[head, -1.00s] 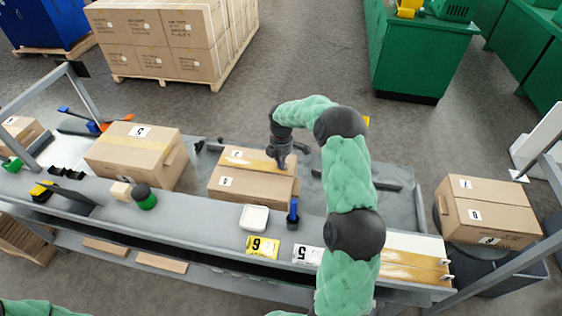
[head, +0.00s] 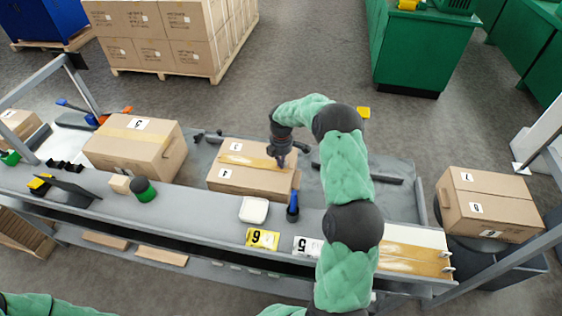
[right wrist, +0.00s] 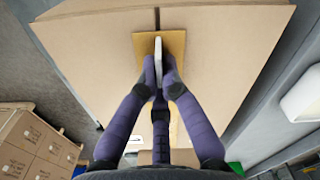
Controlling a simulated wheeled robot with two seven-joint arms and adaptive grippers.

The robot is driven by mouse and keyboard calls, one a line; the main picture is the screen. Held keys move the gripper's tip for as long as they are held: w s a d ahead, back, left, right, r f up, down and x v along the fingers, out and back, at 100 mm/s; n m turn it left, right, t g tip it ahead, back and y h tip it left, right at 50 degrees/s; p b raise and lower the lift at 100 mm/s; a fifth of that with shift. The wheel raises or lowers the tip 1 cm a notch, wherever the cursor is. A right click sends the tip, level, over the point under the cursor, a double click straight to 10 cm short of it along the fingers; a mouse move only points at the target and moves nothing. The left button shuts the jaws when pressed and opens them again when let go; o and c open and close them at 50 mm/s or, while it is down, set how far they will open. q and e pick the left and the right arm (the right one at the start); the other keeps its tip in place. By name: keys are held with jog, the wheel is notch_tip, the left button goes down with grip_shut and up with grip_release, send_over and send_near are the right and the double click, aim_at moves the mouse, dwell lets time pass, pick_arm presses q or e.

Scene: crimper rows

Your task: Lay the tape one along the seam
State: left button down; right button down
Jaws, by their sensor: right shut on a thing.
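A tan tape strip (head: 243,160) lies lengthwise over the top of the middle cardboard box (head: 250,182). My right gripper (head: 280,160) is over the right part of this box. In the right wrist view, its fingers (right wrist: 160,82) are shut on a pale upright tab standing on the tan strip (right wrist: 177,46). The box seam (right wrist: 157,16) runs on from the strip's far end, near its middle. I cannot tell whether the strip is pressed flat, and my fingers hide part of it. My left gripper is out of view.
More tan strips (head: 412,258) lie on a white board at the bench's right end. Another box (head: 135,150) stands left and one (head: 487,205) right.

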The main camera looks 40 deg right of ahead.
dwell(0.4)
jog(key=c, duration=1.4)
grip_release()
jog(key=shift+o, duration=0.2)
notch_tip(320, 180, up, 12)
